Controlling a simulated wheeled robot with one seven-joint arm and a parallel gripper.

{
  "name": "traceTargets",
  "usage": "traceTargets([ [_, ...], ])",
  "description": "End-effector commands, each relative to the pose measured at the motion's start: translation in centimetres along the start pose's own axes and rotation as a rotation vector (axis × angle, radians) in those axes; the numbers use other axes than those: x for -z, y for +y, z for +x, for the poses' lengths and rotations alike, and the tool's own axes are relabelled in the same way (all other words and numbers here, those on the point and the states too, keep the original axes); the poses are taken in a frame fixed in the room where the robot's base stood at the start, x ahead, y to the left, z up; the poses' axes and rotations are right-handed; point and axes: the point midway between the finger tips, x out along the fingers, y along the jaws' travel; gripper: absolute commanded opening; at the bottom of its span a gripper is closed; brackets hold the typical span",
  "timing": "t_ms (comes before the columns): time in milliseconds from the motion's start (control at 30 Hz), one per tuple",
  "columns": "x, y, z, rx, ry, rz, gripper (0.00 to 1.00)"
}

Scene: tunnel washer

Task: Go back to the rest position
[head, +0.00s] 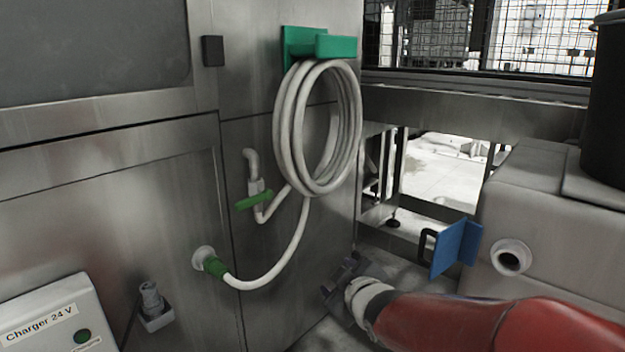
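My red arm reaches in from the lower right, with a pale wrist section. My gripper (340,280) is a small dark grey shape at its end, low in the middle of the head view. It is in front of the steel panels, to the right of the lower hose end. I cannot tell whether its fingers are open or shut, and no held object can be made out. A white hose (285,140) hangs in coils from a green holder (322,46). Its lower end has a green fitting (216,267) at a round wall port.
A green-handled valve (254,200) sits beside the coils. A Charger 24 V box (48,318) and a small metal socket (152,302) are at lower left. A blue plate (455,248) with a black handle is by a grey tank (540,215) at right. Some floor shows behind my gripper.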

Motion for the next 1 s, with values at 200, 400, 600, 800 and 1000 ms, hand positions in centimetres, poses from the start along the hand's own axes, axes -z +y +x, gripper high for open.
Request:
traceTargets([
  [200, -5.8, 2.0, -11.4, -0.009, -0.351, 0.429, 0.55],
  [400, -8.8, -1.1, -20.2, -0.007, -0.6, 0.733, 0.55],
  [600, -9.7, -3.5, -24.0, -0.004, -0.715, 0.861, 0.55],
  [800, -9.8, -3.8, -24.4, -0.001, -0.73, 0.874, 0.55],
  [1000, -9.8, -3.7, -24.3, -0.001, -0.728, 0.872, 0.55],
])
